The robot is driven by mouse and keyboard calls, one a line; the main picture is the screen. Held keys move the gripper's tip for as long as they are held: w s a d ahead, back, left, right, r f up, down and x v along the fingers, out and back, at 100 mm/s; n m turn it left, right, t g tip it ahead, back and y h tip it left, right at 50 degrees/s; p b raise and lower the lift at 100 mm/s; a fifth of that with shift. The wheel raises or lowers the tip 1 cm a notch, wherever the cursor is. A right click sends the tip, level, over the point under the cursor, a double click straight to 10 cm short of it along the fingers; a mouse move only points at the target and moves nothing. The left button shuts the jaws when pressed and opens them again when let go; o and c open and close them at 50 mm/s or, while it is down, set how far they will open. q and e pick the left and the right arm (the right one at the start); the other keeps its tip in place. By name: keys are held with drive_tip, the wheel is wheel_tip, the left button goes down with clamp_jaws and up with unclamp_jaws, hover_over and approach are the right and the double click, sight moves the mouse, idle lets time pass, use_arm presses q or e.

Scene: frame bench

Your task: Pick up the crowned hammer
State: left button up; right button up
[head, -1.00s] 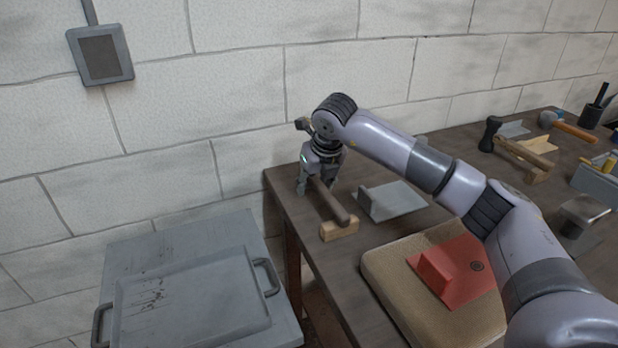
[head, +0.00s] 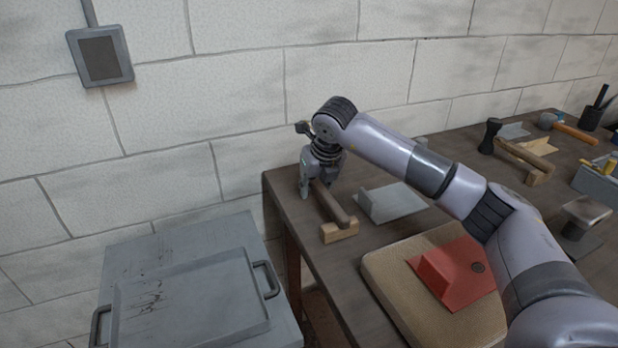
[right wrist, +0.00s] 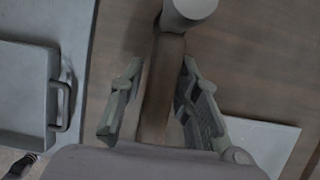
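A hammer with a brown wooden handle (head: 332,206) lies at the table's left end, its near end on a small wooden block (head: 340,231). In the right wrist view its handle (right wrist: 161,95) leads up to a grey round head (right wrist: 188,9), cut by the frame edge. The head is hidden in the head view, and I cannot tell whether its face is crowned. My right gripper (head: 319,190) is over the handle, fingers pointing down. In the right wrist view its open fingers (right wrist: 158,108) stand on either side of the handle, with gaps. My left gripper is not in view.
A grey angle plate (head: 392,203) lies right of the handle. A red bracket (head: 455,273) sits on a tan pad (head: 385,275). A black-headed hammer (head: 490,136) and an orange-handled one (head: 575,133) lie farther right. A grey tray (head: 190,300) stands left of the table.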

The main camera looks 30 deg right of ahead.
clamp_jaws()
drive_tip(key=shift+r, duration=0.15)
idle(0.6)
